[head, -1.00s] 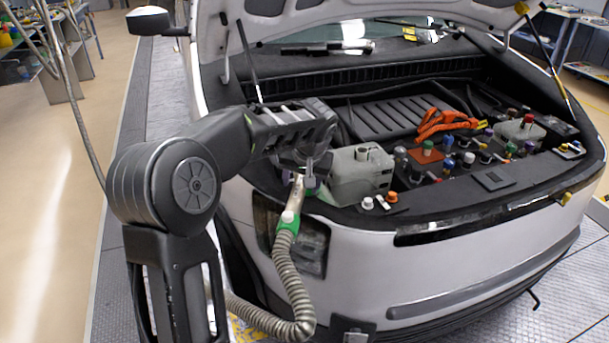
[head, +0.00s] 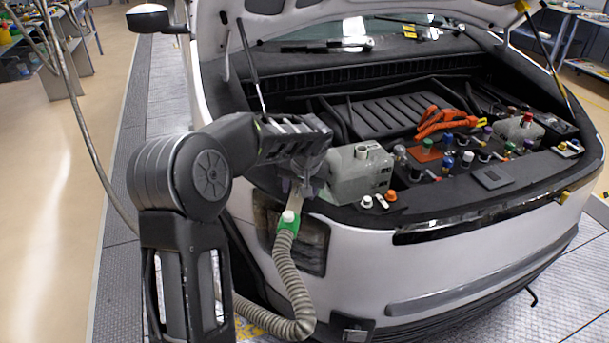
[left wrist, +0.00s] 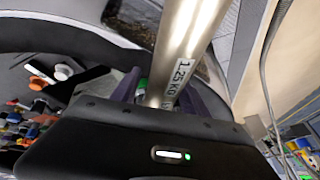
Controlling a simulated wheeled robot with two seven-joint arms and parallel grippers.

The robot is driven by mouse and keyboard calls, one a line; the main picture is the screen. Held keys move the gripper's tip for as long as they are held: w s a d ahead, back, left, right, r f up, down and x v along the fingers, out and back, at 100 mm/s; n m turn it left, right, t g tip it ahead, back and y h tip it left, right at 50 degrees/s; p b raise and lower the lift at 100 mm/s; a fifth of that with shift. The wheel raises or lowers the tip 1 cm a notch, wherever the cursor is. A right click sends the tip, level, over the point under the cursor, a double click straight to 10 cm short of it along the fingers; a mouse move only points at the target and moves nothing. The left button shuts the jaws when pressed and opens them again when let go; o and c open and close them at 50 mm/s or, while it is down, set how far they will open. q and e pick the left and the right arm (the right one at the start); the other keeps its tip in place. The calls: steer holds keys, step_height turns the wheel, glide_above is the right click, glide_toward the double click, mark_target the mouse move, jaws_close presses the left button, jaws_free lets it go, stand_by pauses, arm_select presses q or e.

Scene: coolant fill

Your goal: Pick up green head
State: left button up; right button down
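The green head (head: 288,223) is a green collar with a white knob on the end of a ribbed grey hose, beside the car's left front corner. A metal tube (head: 296,202) rises from it; in the left wrist view the tube (left wrist: 183,45) bears a "1.25 KG" label. My left gripper (head: 303,183) is at the tube's upper part. In the left wrist view my left gripper (left wrist: 168,95) has its fingers on either side of the tube, apart, with a gap showing green on one side. The tube's lower end is hidden behind the gripper body. My right gripper is not in view.
The ribbed hose (head: 290,280) loops down in front of the car. A grey reservoir (head: 360,178) stands close right of my gripper. The open engine bay holds several coloured caps and orange cables (head: 445,122). The raised hood (head: 340,12) is above.

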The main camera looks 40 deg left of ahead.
arm_select(q)
jaws_close()
stand_by(0.3)
stand_by(0.8)
steer(key=shift+w+r, duration=0.1)
steer(key=shift+r, duration=0.05)
